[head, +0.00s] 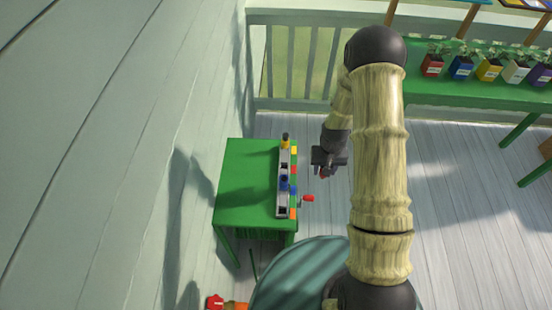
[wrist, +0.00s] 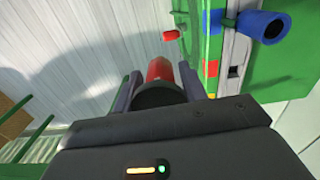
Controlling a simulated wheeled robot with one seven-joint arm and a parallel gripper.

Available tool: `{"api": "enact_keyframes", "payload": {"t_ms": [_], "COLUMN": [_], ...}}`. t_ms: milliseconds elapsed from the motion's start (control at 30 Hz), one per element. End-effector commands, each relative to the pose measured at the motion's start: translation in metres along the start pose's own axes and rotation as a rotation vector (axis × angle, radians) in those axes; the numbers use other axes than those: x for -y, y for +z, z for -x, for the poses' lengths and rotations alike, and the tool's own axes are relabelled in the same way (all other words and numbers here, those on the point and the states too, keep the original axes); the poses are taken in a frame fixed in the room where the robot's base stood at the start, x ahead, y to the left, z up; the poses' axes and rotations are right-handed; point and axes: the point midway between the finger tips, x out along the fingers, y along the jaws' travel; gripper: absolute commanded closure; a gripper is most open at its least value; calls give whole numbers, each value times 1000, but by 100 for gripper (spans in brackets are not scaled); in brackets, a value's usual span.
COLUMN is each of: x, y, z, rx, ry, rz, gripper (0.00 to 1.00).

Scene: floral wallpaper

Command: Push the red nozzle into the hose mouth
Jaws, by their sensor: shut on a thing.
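My gripper (head: 327,163) is shut on the red nozzle (wrist: 158,69), which points forward between the two fingers in the wrist view (wrist: 160,84). In the head view only a small red bit of the nozzle shows under the gripper. The gripper hangs in the air to the right of the green table (head: 240,180). A blue tube with a dark open mouth (wrist: 265,26) sits on a grey rail (wrist: 235,55); it also shows in the head view (head: 284,181). I cannot tell surely that it is the hose mouth. The nozzle is apart from it.
A red-handled crank (head: 308,198) sticks out from the rail's right side. A yellow piece with a dark top (head: 285,141) stands at the rail's far end. Potted plants (head: 461,67) stand on a green bench (head: 430,88) at the back right. The wall is close on the left.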

Motion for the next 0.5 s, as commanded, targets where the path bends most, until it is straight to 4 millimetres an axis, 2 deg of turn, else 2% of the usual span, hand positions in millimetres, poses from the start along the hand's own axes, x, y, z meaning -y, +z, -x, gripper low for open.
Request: {"api": "enact_keyframes", "payload": {"t_ms": [367,500], "x": [0,17], "y": [0,0], "z": [1,14], "rx": [0,-1], "ry": [0,1], "rz": [0,3], "gripper": [81,81]}}
